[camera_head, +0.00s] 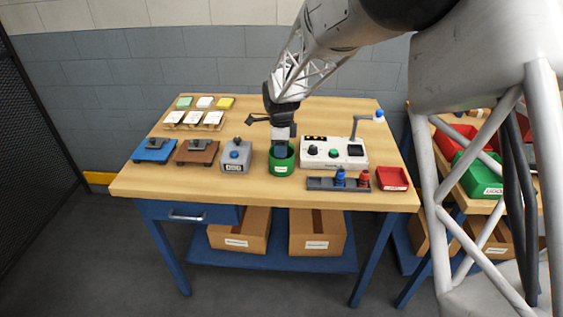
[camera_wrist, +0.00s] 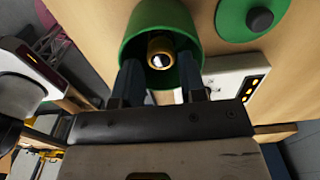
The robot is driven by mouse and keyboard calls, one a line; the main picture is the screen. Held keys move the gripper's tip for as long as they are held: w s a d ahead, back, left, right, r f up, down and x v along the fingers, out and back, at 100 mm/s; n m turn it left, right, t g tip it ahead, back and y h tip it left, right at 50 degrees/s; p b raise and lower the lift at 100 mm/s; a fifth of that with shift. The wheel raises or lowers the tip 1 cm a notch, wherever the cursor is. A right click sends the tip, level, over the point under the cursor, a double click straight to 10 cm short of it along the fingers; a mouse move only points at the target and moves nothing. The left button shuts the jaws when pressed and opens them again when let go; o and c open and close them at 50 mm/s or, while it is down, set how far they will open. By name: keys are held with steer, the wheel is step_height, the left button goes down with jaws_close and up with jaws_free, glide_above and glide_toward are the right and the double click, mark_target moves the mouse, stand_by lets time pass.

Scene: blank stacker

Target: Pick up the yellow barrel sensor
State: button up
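The yellow barrel sensor (camera_wrist: 160,51) sits inside the green cup (camera_wrist: 133,39) in the wrist view, its round end with a pale centre facing me. My gripper (camera_wrist: 160,66) has its two dark fingers apart, one on each side of the sensor, with tips at the cup's mouth. A gap shows between each finger and the sensor. In the head view my gripper (camera_head: 281,150) points down into the green cup (camera_head: 281,168) on the table. The sensor is hidden there.
A grey button box (camera_head: 236,157) stands left of the cup and a white control panel (camera_head: 335,153) right of it. A dark rack (camera_head: 322,184) with blue and red pieces and a red tray (camera_head: 392,179) lie at front right. Free wood (camera_head: 200,190) lies along the front edge.

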steer(key=shift+d+f, duration=0.1)
steer(key=shift+f, duration=2.5)
steer(key=c, duration=0.6)
steer(key=shift+r, duration=5.05)
